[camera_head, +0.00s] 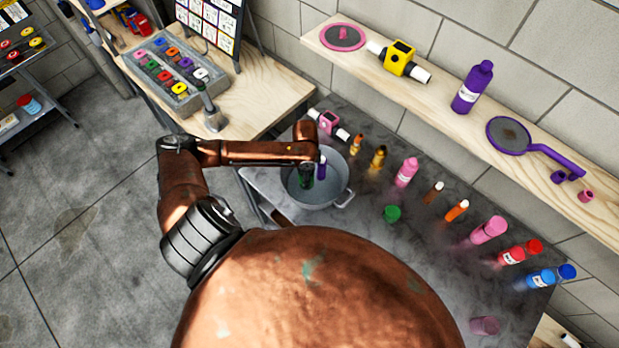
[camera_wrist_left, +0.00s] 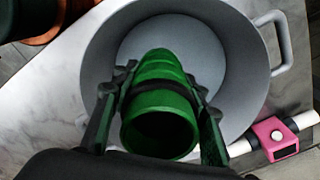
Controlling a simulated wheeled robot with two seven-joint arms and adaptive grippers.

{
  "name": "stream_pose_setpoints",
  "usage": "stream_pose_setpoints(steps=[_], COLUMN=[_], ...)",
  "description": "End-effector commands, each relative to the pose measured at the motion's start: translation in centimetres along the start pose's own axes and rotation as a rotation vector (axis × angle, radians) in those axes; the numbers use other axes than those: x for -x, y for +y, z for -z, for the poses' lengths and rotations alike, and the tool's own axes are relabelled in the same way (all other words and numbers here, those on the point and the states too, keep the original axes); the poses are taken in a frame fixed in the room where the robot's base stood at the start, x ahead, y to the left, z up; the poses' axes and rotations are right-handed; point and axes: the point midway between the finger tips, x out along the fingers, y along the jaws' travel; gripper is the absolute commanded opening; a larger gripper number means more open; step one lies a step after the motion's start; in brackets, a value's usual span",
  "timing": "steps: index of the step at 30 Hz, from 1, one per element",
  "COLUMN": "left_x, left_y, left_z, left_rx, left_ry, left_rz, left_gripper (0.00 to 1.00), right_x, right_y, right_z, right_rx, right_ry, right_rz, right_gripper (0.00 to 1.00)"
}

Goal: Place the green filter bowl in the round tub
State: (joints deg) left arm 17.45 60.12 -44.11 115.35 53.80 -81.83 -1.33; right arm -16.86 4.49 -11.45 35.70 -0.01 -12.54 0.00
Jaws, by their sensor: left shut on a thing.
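The green filter bowl (camera_wrist_left: 160,115) is a ribbed green cup with a dark band and its open mouth towards the wrist camera. My left gripper (camera_wrist_left: 158,105) is shut on it, with one finger on each side. The round tub (camera_wrist_left: 248,55) is a grey metal pot with side handles. In the left wrist view the bowl appears in front of the tub's interior. In the head view my left gripper (camera_head: 307,172) reaches down at the tub (camera_head: 325,200), and the arm hides most of the bowl. I cannot tell whether the bowl touches the tub floor. My right gripper is not in view.
A small purple item (camera_head: 321,168) shows at the tub; its exact place is unclear. A pink-and-white fitting (camera_head: 327,122) lies behind the tub. A wooden shelf (camera_head: 440,95) runs along the wall.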

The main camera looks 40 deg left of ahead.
Motion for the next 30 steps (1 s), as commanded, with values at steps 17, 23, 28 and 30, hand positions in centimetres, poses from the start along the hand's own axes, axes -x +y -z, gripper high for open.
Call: stream_pose_setpoints(steps=[17, 23, 28, 30], left_x=[-6.9, -7.1, -7.4, -7.4], left_y=[0.0, 0.0, 0.0, 0.0], left_z=[0.1, 0.1, 0.1, 0.1], left_rx=[0.001, 0.001, 0.001, 0.001], left_ry=[-0.001, 0.000, 0.000, 0.000], left_rz=[0.000, 0.001, 0.000, 0.000], left_gripper=[0.13, 0.13, 0.13, 0.44], right_x=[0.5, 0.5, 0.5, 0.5], right_y=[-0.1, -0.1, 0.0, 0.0], right_z=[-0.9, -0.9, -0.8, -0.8], right_rx=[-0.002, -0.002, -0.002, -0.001], right_ry=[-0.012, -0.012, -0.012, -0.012], right_rz=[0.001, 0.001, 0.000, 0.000], right_gripper=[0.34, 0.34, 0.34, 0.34])
